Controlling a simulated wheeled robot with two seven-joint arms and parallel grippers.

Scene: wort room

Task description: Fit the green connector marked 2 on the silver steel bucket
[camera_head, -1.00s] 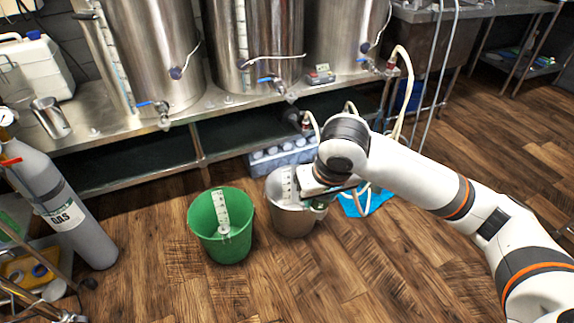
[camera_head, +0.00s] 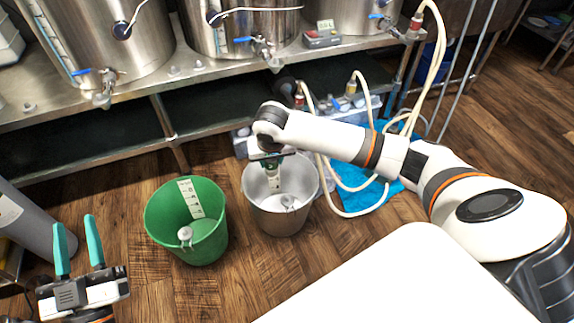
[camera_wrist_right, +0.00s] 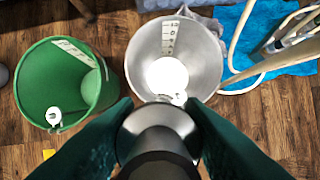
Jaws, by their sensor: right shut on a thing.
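The silver steel bucket (camera_head: 282,219) stands on the floor in the head view, with a white scale strip and a small pale fitting (camera_head: 288,200) inside. It also shows in the right wrist view (camera_wrist_right: 213,60). My right gripper (camera_head: 271,180) points down over the bucket's back left side. In the right wrist view its teal fingers (camera_wrist_right: 158,120) are shut on a round silver and black part (camera_wrist_right: 158,138). I see no green colour or number 2 on that part. My left gripper (camera_head: 78,246) is open and empty at the lower left.
A green bucket (camera_head: 203,250) with its own strip and fitting stands left of the steel one. Pale hoses (camera_head: 352,212) loop over a blue cloth (camera_head: 385,205) to the right. Steel tanks (camera_head: 90,40) stand on a bench behind. A gas cylinder (camera_head: 25,220) stands at left.

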